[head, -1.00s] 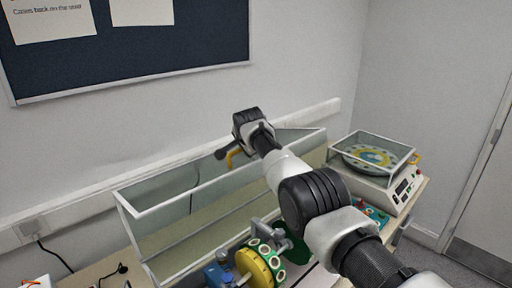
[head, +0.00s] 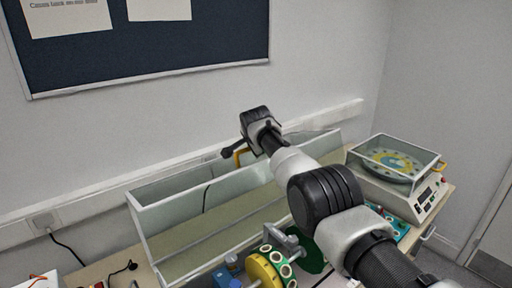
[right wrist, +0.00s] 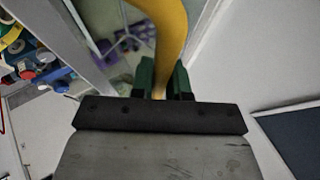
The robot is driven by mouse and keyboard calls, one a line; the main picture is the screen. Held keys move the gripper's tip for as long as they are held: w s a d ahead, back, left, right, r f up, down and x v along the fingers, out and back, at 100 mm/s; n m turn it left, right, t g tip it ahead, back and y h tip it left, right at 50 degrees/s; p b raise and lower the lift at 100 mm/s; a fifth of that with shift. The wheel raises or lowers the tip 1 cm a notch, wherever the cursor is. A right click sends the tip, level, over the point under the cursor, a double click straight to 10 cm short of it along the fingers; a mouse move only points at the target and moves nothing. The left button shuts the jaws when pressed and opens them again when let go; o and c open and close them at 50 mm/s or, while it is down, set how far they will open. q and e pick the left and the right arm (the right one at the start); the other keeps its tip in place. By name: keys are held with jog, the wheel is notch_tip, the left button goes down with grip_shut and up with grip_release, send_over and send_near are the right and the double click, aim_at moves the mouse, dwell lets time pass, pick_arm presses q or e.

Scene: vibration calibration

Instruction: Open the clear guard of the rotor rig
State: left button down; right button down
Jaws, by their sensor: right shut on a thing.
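The clear guard (head: 148,216) of the rotor rig is a long, pale-framed box with see-through panels. In the head view it stands tipped back toward the wall behind the rotor, its hollow inside facing me. The rotor rig (head: 265,272), with yellow and green discs and blue parts, shows uncovered at the bottom edge. My right gripper (head: 243,148) is at the guard's far upper edge, shut on its yellow handle (head: 238,155). In the right wrist view, the green-padded fingers (right wrist: 162,80) close around the curved yellow handle (right wrist: 170,30). My left gripper is out of view.
A white machine (head: 415,200) with its own clear cover stands right of the guard. The wall trunking (head: 110,195) runs close behind the guard, below a dark noticeboard (head: 150,55). A black cable (head: 120,270) lies on the bench at lower left.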

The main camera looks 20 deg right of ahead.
jog(key=c, duration=1.1)
grip_release()
jog(key=shift+f, duration=0.25)
jog(key=shift+s+a+r, duration=0.1)
jog(key=shift+r, duration=0.25)
jog(key=shift+b+v, duration=0.6)
jog(key=shift+v, duration=0.45)
jog(key=b+v, duration=0.3)
jog(key=v, duration=0.4)
jog(key=shift+s+r, duration=0.1)
jog(key=shift+r, duration=0.1)
jog(key=shift+s+r, duration=0.2)
jog(key=shift+r, duration=0.15)
